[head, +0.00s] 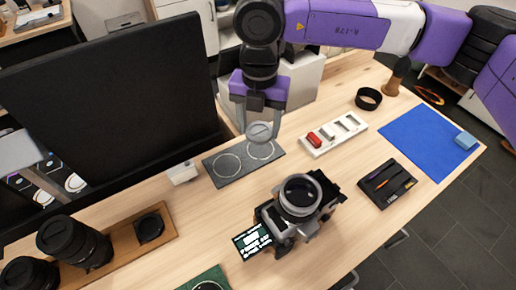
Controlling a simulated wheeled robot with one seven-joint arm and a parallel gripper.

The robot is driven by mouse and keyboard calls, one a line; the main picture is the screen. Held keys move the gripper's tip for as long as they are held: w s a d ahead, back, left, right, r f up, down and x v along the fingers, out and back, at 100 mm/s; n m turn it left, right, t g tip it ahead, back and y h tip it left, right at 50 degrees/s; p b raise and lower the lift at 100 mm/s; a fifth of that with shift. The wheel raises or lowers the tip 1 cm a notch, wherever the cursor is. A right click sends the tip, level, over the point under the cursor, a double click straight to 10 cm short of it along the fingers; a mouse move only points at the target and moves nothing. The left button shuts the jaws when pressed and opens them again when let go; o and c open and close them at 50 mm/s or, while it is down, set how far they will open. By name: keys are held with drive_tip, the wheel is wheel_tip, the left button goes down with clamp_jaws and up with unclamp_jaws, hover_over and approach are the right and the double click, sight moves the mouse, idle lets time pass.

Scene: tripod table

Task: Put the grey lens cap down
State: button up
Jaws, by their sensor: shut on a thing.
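My gripper (262,112) points down at the upper middle of the head view, shut on the grey lens cap (261,132). The cap appears above the right part of a dark grey mat (231,178) with two white circle outlines. The left circle is bare, and the cap partly covers the view of the right one. I cannot tell whether the cap touches the mat.
A camera (300,198) stands in front of the mat. A large dark screen (110,110) rises at left.

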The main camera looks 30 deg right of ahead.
sight(259, 160)
wheel_tip(259, 160, down, 10)
drive_tip(key=shift+r+p, duration=0.1)
drive_tip(key=shift+p, duration=0.2)
drive_tip(key=shift+f, duration=0.2)
drive_tip(key=o, duration=1.5)
wheel_tip(259, 160, up, 12)
drive_tip(key=shift+r+b, duration=0.2)
drive_tip(key=shift+b, duration=0.2)
drive_tip(key=shift+s, duration=0.1)
